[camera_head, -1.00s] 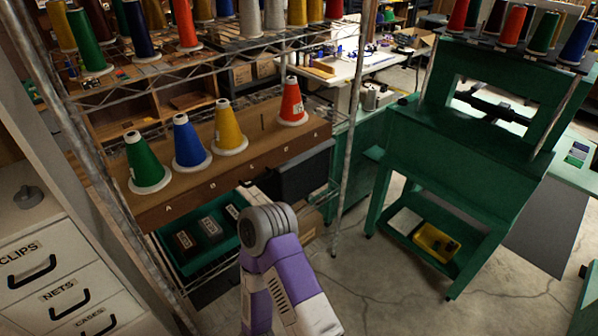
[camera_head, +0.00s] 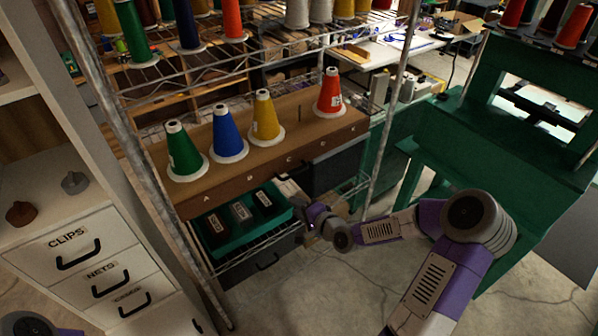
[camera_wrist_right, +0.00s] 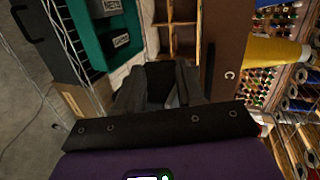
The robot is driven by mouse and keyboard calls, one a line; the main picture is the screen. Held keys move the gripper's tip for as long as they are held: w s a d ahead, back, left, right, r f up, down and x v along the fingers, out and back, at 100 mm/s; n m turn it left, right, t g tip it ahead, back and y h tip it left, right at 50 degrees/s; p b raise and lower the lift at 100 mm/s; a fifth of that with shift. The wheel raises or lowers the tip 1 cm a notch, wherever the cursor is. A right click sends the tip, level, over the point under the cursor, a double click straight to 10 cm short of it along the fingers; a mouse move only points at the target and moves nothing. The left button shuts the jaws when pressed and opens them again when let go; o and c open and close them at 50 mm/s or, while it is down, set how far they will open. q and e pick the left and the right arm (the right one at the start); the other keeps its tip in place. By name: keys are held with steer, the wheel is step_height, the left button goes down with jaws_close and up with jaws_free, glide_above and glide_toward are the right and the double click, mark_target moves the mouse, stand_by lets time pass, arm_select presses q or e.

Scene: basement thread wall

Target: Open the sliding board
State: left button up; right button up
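A dark grey panel (camera_head: 338,168), which looks like the sliding board, hangs upright below the right part of a brown lettered ledge (camera_head: 250,168). My right gripper (camera_head: 287,186) is under the ledge, near the panel's left edge and the right end of the green tray (camera_head: 215,250). Contact with the panel cannot be made out. My left gripper is out of view.
Green (camera_head: 184,152), blue (camera_head: 228,135), yellow (camera_head: 265,118) and red (camera_head: 331,95) thread cones stand on the ledge, close above my right gripper. The tray holds labelled dark boxes. A metal rack post (camera_head: 388,110) stands right of the panel. A green press frame (camera_head: 490,140) is further right.

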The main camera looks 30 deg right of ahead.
steer(key=d+r+m+t+h, duration=0.1)
steer(key=d+r+t, duration=0.1)
steer(key=d+r, duration=0.35)
steer(key=r+b+x, duration=0.1)
steer(key=b+x, duration=0.1)
steer(key=x, duration=0.5)
steer(key=shift+w+a+f, duration=0.2)
steer(key=shift+w+f, duration=0.05)
steer(key=shift+c, duration=0.3)
jaws_close()
